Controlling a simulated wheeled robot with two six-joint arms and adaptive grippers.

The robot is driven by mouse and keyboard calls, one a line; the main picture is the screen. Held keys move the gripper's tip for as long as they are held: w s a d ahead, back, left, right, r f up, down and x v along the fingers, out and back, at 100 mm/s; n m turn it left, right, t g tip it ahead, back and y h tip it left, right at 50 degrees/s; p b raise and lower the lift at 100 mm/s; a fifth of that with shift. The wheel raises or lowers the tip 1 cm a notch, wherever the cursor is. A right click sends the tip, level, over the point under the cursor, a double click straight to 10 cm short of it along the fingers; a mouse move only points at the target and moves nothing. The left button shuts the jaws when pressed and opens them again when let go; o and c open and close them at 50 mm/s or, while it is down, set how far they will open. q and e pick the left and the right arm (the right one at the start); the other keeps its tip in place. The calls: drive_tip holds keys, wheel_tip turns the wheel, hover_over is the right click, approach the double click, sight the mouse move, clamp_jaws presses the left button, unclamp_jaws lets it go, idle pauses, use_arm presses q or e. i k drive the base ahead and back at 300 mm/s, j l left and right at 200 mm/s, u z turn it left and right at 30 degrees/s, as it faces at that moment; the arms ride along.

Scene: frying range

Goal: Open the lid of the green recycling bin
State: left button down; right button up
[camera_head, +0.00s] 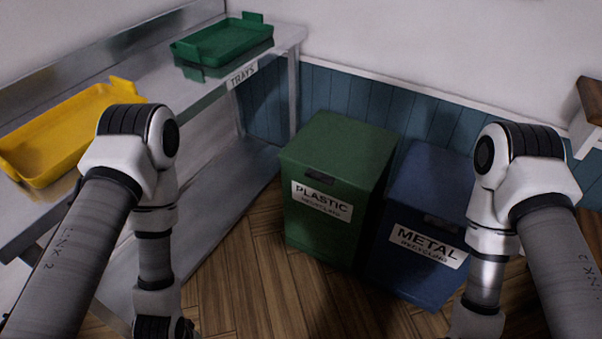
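The green recycling bin (325,228) stands on the floor in the middle of the head view, labelled "PLASTIC RECYCLING". Its lid (340,145) lies flat and closed on top. A small dark handle recess (320,177) shows at the lid's front edge, above the label. My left arm comes in at the left and my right arm at the right, both bending down toward the bottom edge. Both grippers are below the picture, so I cannot see their fingers. Neither visible arm touches the green bin.
A blue bin (405,272) labelled "METAL RECYCLING" stands close to the green bin's right, partly behind my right arm. A metal shelf (208,97) at left bears a yellow tray (62,130) and green trays (222,42). Wooden floor (240,285) is clear before the green bin.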

sight(332, 147)
drive_tip(key=i+j+z, duration=0.2)
drive_tip(key=z, duration=0.2)
drive_tip(key=i+j+z, duration=0.1)
drive_tip(key=j+z, duration=0.25)
